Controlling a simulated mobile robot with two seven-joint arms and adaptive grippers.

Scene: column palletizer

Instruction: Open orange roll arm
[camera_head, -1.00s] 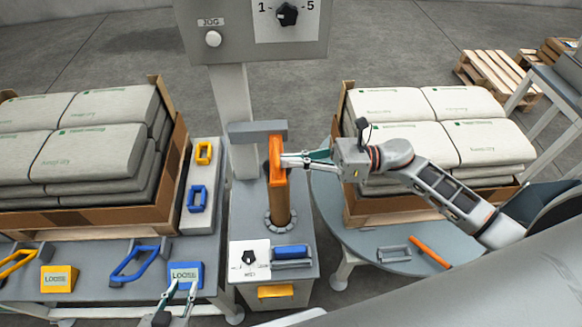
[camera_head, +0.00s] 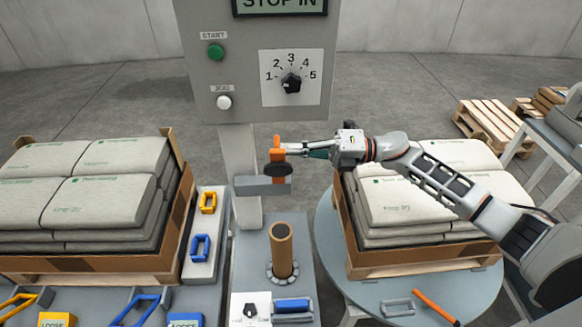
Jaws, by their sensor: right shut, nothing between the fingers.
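The orange roll arm (camera_head: 278,147) stands raised at a grey bracket (camera_head: 262,186), with a dark round disc (camera_head: 278,170) on its lower part. Below it and apart from it, a brown roll (camera_head: 281,250) stands upright on the grey pedestal, its top uncovered. My right gripper (camera_head: 291,148) reaches in from the right, with its fingertips at the upper part of the orange arm. It is shut with nothing in it; whether it touches the arm I cannot tell. My left gripper is out of view.
A control panel (camera_head: 235,85) with a dial stands behind. Boxes of stacked bags (camera_head: 100,185) stand left and right (camera_head: 420,185). Blue and yellow handles (camera_head: 208,203) lie on the left table. A round table (camera_head: 465,285) holds a loose orange bar (camera_head: 436,306).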

